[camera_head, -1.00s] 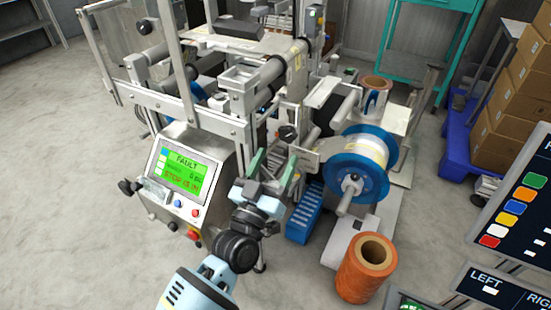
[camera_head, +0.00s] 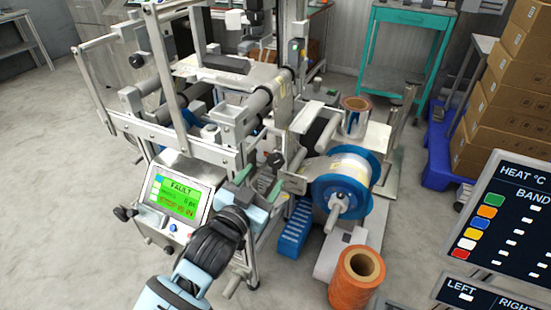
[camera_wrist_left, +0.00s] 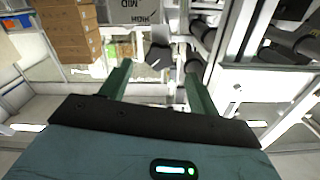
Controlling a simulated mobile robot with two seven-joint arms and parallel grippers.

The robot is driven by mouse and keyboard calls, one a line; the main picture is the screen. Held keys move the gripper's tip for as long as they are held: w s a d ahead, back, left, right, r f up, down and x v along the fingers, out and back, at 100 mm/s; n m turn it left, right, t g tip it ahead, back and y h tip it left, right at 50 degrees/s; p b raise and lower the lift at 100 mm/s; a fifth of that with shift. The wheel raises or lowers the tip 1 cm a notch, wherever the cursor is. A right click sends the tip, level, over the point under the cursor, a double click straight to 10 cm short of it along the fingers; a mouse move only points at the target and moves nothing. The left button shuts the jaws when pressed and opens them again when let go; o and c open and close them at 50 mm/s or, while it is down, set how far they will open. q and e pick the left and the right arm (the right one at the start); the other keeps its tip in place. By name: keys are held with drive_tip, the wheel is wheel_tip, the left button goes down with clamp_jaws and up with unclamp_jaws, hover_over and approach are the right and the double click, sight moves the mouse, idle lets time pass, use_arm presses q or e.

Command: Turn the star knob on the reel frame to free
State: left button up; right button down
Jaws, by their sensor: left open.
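The reel frame (camera_head: 283,112) is a pale metal machine with bars and rollers. A reel with blue flanges and white film (camera_head: 350,178) sits on its right side. My left gripper (camera_head: 258,180) is open and empty, with green fingers in front of the frame, left of the reel. In the left wrist view, a dark grey knob-like part (camera_wrist_left: 158,57) shows beyond and between the open fingers (camera_wrist_left: 158,82), apart from them. I cannot tell for certain that it is the star knob, nor read its setting. My right gripper is out of view.
A control panel (camera_head: 176,199) reading FAULT stands left of my gripper, with a dark knob (camera_head: 122,213) at its left. An orange roll (camera_head: 348,296) and a blue stepped block (camera_head: 292,238) are on the right. Boxes (camera_head: 490,130) are stacked farther right. Open floor lies at left.

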sight(274, 163)
use_arm(q)
drive_tip(key=b+x, duration=0.1)
drive_tip(key=x, duration=0.5)
drive_tip(key=shift+w+d, duration=0.1)
drive_tip(key=shift+w, duration=0.05)
drive_tip(key=shift+w+d+b, duration=0.25)
drive_tip(key=shift+w+b, duration=0.05)
drive_tip(key=shift+w, duration=0.3)
